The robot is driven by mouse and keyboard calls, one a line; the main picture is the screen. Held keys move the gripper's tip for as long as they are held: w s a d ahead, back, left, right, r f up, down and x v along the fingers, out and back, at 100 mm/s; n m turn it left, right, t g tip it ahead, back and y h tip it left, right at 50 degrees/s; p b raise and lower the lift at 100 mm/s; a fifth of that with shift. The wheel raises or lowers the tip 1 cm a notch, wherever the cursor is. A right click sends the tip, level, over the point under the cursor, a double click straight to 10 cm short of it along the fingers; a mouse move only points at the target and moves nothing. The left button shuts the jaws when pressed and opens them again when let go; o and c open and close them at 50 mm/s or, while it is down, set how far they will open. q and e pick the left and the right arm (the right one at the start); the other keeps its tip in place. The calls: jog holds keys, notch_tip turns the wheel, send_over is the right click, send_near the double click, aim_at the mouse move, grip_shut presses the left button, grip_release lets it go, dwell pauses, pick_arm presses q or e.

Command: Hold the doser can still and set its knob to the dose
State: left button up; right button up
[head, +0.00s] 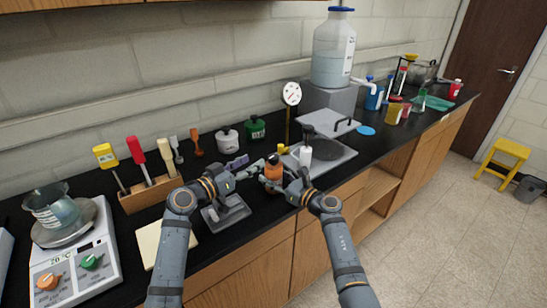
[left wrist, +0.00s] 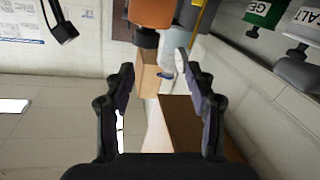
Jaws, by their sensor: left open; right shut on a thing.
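The doser can (head: 273,171) is orange with a dark top and stands at the counter's front, between my two grippers. Its orange body also shows at the top of the left wrist view (left wrist: 152,12). My right gripper (head: 277,185) is shut on the can from the right; its fingers partly hide the lower body. My left gripper (head: 251,172) is open and empty, just left of the can. In the left wrist view its two fingers (left wrist: 153,82) are spread wide, with the can beyond the tips. The knob's setting is too small to read.
A white round dial (head: 291,94) on a post stands behind the can. A grey stand (head: 226,213) is close below my left gripper. White (head: 227,140) and green (head: 254,128) pots stand behind.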

aim_at(269, 159)
pick_arm(q)
jog(key=d+m, duration=0.1)
jog(key=f+m+h, duration=0.1)
jog(key=m, duration=0.1)
jog(key=shift+s+d+m, duration=0.2)
jog(key=shift+d+m, duration=0.1)
jog(key=shift+d, duration=0.1)
jog(key=x, duration=0.7)
jog(key=shift+w+d, duration=0.15)
jog(key=shift+d, duration=0.1)
jog(key=shift+g, duration=0.4)
grip_shut()
